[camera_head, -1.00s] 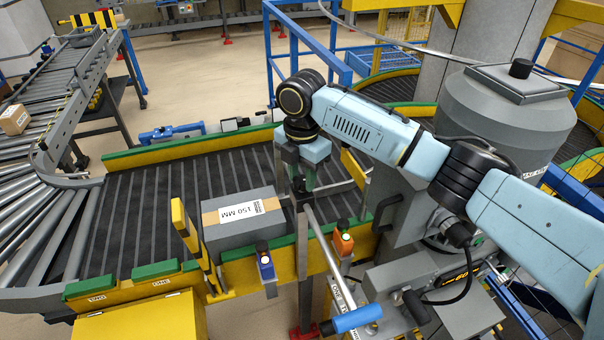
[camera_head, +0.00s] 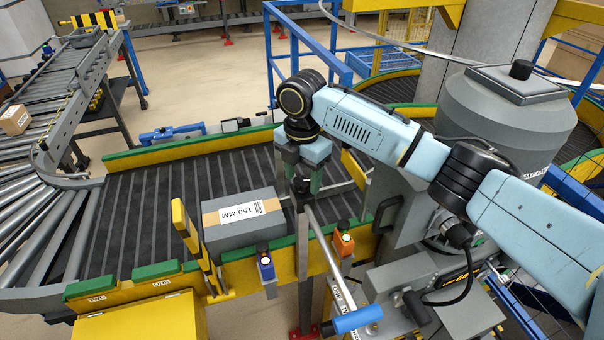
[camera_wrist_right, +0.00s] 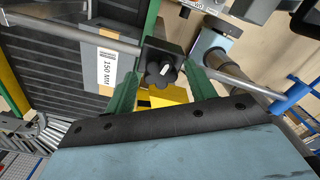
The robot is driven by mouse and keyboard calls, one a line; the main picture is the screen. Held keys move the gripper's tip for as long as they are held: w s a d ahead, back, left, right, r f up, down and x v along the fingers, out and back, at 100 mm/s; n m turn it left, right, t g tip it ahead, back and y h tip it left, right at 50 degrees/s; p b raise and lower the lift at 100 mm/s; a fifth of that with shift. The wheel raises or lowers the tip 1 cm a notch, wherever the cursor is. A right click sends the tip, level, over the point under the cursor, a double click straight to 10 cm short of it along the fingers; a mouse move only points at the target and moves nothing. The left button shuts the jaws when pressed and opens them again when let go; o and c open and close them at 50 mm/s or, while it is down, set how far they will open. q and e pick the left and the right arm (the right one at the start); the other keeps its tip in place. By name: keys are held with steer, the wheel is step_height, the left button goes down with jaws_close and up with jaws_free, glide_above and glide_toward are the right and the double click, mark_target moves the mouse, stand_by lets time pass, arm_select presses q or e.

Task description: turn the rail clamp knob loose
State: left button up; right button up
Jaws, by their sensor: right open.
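The rail clamp knob is a black lobed knob with a white mark (camera_wrist_right: 162,71), on a black clamp block on a grey rail (camera_wrist_right: 75,32). In the right wrist view it sits between the two green fingers of my right gripper (camera_wrist_right: 161,88), with gaps on both sides. In the head view my right gripper (camera_head: 304,180) points down over the clamp, and its fingers and wrist partly hide the knob. The gripper is open and holds nothing. My left gripper is not in view.
A grey box labelled 150 MM (camera_head: 225,236) lies on the dark conveyor beside the clamp. Blue (camera_head: 265,268) and orange (camera_head: 343,241) sensors, a yellow-black striped post (camera_head: 197,245) and a blue-handled bar (camera_head: 357,319) stand close by. A grey drum (camera_head: 505,115) is at right.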

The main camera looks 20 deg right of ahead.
mark_target(302, 180)
step_height(302, 180, up, 14)
steer(key=b, duration=0.1)
steer(key=shift+f+b, duration=0.25)
steer(key=shift+b, duration=0.05)
